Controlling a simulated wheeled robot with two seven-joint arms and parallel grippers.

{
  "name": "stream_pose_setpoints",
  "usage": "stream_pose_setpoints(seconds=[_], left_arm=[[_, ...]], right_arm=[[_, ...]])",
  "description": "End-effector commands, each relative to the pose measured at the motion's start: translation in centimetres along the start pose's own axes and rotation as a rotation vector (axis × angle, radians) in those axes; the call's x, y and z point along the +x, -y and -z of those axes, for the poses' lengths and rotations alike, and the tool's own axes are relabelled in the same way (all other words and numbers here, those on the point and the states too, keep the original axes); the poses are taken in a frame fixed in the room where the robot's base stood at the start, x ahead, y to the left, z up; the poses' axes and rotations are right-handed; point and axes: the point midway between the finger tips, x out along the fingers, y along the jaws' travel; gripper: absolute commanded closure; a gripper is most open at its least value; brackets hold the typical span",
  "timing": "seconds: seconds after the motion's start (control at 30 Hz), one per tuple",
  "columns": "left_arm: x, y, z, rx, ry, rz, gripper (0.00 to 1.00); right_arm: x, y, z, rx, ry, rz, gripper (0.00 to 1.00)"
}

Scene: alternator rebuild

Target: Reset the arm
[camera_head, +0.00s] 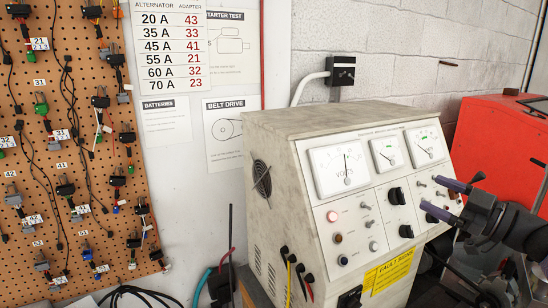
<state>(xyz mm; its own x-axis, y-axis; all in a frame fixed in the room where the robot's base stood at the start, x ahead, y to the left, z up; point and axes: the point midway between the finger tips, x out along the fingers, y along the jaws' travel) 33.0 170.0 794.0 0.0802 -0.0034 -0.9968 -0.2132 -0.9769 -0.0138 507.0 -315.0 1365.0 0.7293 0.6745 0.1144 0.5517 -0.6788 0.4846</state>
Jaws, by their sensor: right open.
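My right gripper (447,200) comes in from the right edge, in front of the right side of the test bench (285,200). Its two purple-tipped fingers are apart with nothing between them. The fingertips lie over the right part of the bench's control panel, near its switches; I cannot tell whether they touch it. My left gripper is not in view.
A pegboard (62,140) with several hanging adapters and cables stands at the left. An alternator and adapter chart (168,45) hangs on the wall. A red cabinet (490,140) stands behind my right gripper. Cables hang at the bench's front left.

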Motion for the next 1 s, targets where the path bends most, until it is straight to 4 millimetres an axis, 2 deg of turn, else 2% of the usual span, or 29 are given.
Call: stream_pose_setpoints(seconds=[0.17,0.27,0.37,0.47,0.57,0.6,0.7,0.8,1.0], left_arm=[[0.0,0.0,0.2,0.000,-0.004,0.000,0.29],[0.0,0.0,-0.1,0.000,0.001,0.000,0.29],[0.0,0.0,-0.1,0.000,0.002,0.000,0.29],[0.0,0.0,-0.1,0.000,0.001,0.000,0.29],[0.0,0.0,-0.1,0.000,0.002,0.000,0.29],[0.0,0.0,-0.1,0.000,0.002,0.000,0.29],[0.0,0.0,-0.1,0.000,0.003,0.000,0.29],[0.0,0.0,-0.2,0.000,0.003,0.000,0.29],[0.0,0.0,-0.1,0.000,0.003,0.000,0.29]], right_arm=[[3.8,3.7,-2.7,0.004,0.012,-0.083,0.16],[5.8,6.9,-4.7,0.028,0.043,-0.162,0.16],[7.0,10.8,-6.7,0.078,0.111,-0.259,0.16],[6.8,16.1,-9.1,0.166,0.251,-0.370,0.16],[4.2,22.5,-11.2,0.294,0.488,-0.458,0.16],[2.6,24.9,-11.7,0.344,0.594,-0.473,0.16],[-1.3,29.8,-12.2,0.444,0.823,-0.470,0.16],[-4.7,33.5,-11.7,0.521,1.001,-0.433,0.16],[-10.6,39.0,-9.5,0.639,1.273,-0.324,0.16]])
